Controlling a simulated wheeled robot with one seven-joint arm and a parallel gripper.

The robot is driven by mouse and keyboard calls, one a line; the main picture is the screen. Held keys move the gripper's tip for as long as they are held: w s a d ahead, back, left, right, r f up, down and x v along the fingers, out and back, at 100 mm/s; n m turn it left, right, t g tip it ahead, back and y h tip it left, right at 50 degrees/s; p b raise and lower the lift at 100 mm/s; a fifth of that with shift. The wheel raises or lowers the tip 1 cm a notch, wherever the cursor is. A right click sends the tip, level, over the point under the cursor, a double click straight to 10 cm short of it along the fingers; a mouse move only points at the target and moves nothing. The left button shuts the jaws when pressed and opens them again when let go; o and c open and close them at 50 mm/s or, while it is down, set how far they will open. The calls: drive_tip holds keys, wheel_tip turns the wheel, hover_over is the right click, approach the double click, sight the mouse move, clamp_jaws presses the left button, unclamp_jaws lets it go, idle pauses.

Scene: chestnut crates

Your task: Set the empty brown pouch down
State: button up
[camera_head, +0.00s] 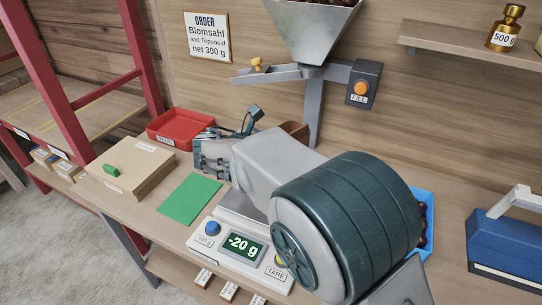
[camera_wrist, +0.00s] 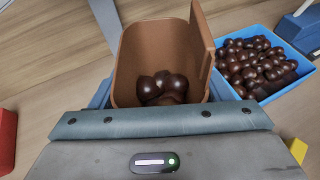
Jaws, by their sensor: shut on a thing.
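The brown pouch (camera_wrist: 126,62) is open at the top in the wrist view, with a few dark chestnuts (camera_wrist: 163,84) inside, so it is not empty. My gripper (camera_wrist: 160,100) is shut on it; blue finger parts show at both sides of its near wall. In the head view only a bit of the pouch (camera_head: 295,130) shows behind my arm, in front of the hopper's post. My fingers are hidden there. I cannot see the pouch's underside or whether it touches anything.
The scale (camera_head: 243,246) reads -20 g. A green mat (camera_head: 190,198), a lidded box (camera_head: 130,165) and a red tray (camera_head: 180,127) are at left. A blue crate of chestnuts (camera_wrist: 290,83) stands right of the pouch. The hopper (camera_head: 313,30) hangs above. The green mat is bare.

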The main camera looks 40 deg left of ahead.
drive_tip(key=shift+s+a+f+p, duration=0.2)
drive_tip(key=shift+a+f, duration=0.2)
drive_tip(key=shift+f, duration=0.55)
drive_tip(key=shift+s+a+f+p, duration=0.2)
drive_tip(key=shift+a+f, duration=0.25)
drive_tip(key=shift+f, duration=0.45)
drive_tip(key=shift+s+a+f+p, duration=0.15)
drive_tip(key=shift+a+f, duration=0.25)
drive_tip(key=shift+f, duration=0.55)
drive_tip(key=o, duration=1.7)
drive_tip(key=shift+f, duration=0.2)
drive_tip(key=shift+r, duration=0.2)
drive_tip(key=b+v, duration=0.1)
drive_tip(key=v, duration=1.1)
drive_tip(key=shift+b, duration=0.4)
